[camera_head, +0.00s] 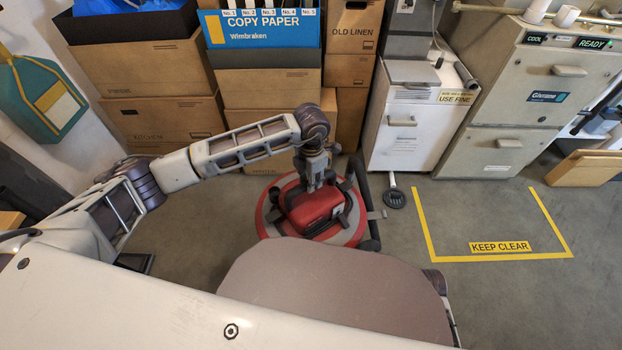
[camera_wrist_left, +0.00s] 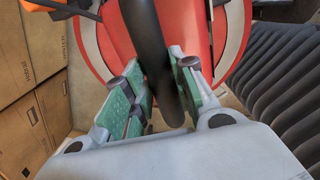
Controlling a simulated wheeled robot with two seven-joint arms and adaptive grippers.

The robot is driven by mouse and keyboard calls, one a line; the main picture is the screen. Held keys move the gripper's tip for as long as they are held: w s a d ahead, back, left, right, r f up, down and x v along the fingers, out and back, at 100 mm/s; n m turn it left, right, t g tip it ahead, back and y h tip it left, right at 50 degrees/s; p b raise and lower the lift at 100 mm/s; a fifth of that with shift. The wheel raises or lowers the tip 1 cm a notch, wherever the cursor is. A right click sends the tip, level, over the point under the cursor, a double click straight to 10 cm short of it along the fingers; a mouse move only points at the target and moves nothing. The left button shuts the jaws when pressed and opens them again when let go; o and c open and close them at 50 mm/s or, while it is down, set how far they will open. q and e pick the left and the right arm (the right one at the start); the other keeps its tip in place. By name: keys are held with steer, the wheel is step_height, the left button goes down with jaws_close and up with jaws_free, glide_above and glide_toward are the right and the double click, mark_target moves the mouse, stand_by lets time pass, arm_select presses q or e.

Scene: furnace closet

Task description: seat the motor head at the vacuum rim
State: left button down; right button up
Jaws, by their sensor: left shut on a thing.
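The red motor head (camera_head: 318,211) is over the round red and grey vacuum rim (camera_head: 262,220) in the middle of the head view. My left gripper (camera_head: 314,184) comes down on it from above. In the left wrist view, the green-padded fingers of my left gripper (camera_wrist_left: 160,88) are shut on the black handle (camera_wrist_left: 150,45) of the motor head. The red motor head (camera_wrist_left: 194,25) and the curved rim (camera_wrist_left: 92,48) show behind. I cannot tell whether the head touches the rim or hangs just above it. My right gripper is not in view.
A black ribbed hose (camera_wrist_left: 285,85) stands close beside the vacuum. Cardboard boxes (camera_head: 165,118) are stacked behind at the left. A white cabinet (camera_head: 402,130) and the furnace (camera_head: 515,95) stand behind at the right. The yellow-taped floor area (camera_head: 490,215) is clear.

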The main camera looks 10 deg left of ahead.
arm_select(q)
steer(key=shift+f+b, duration=0.7)
steer(key=shift+f, duration=0.2)
stand_by(0.9)
steer(key=c, duration=1.2)
jaws_free()
steer(key=shift+c, duration=0.2)
steer(key=shift+o, duration=0.7)
steer(key=shift+s+f, duration=0.1)
steer(key=shift+f, duration=0.1)
steer(key=shift+r+p, duration=2.45)
steer(key=shift+r, duration=1.65)
